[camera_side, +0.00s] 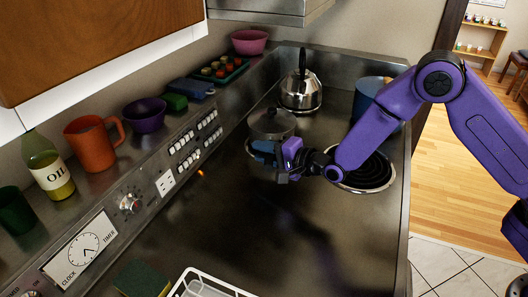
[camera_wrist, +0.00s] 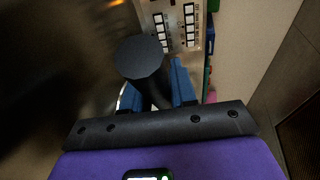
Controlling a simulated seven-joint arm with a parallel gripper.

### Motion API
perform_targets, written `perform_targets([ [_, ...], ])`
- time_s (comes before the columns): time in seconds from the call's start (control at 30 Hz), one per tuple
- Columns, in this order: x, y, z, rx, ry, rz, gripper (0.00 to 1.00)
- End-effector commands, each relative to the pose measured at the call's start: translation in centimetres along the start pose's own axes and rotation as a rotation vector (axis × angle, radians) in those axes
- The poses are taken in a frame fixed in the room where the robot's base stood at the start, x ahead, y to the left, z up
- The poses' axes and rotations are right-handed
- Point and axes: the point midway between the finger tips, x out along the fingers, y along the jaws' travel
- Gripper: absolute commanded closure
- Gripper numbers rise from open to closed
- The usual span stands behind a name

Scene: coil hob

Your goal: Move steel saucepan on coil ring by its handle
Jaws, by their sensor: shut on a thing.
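The steel saucepan (camera_side: 272,124), with its lid on, stands upright toward the back of the hob, left of the bare coil ring (camera_side: 366,172). What lies directly under the pan is mostly hidden. My gripper (camera_side: 284,170) is at the pan's near side, and it hides most of the handle in the side view. In the wrist view, the dark handle (camera_wrist: 140,60) comes up between the two blue fingers of my gripper (camera_wrist: 156,88), which are shut on it. The pan body is mostly hidden in that view.
A steel kettle (camera_side: 301,92) stands behind the pan, and a blue pot (camera_side: 368,92) stands behind my arm. The control panel (camera_side: 185,150) runs along the left. A sponge (camera_side: 142,279) and white rack (camera_side: 205,285) are in front. The middle of the hob top is clear.

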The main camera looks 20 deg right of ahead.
Motion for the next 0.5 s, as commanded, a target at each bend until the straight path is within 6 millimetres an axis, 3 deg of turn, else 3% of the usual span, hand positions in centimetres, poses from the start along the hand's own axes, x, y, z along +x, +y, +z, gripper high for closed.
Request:
perform_targets([
  [0.4,0.15,0.01,0.03,-0.004,-0.001,-0.011,1.0],
  [0.43,0.08,0.32,0.01,0.0,0.0,-0.001,0.64],
  [0.5,0.08,0.3,0.01,0.0,0.0,-0.001,0.48],
])
